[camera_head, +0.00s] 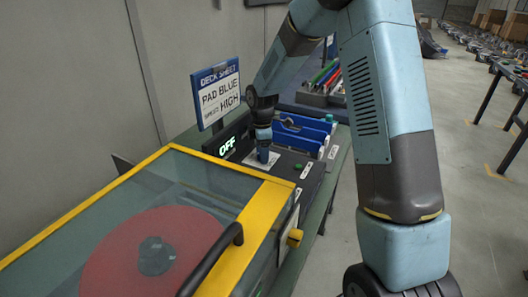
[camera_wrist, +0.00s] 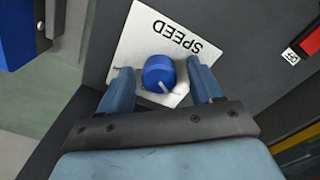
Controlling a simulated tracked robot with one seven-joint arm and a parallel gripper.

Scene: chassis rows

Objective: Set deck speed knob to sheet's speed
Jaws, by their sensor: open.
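The deck sheet (camera_head: 217,92) stands upright behind the deck and reads "PAD BLUE, SPEED HIGH". In the wrist view the blue speed knob (camera_wrist: 158,71) sits on a white plate (camera_wrist: 140,40) marked "SPEED", which appears upside down. The knob's white pointer line points to the lower right in that view. My gripper (camera_wrist: 161,84) is open, with one finger on each side of the knob; I cannot tell if they touch it. In the head view my gripper (camera_head: 263,155) reaches down to the plate and hides the knob. Any end marks on the plate are hidden or unreadable.
A display (camera_head: 227,147) on the deck reads "OFF". A yellow-framed clear cover (camera_head: 170,150) with a black handle (camera_head: 212,262) lies over a red disc (camera_head: 150,250). Blue pads (camera_head: 300,130) stand in a rack beyond my gripper. A red-and-white OFF switch (camera_wrist: 305,48) is at right.

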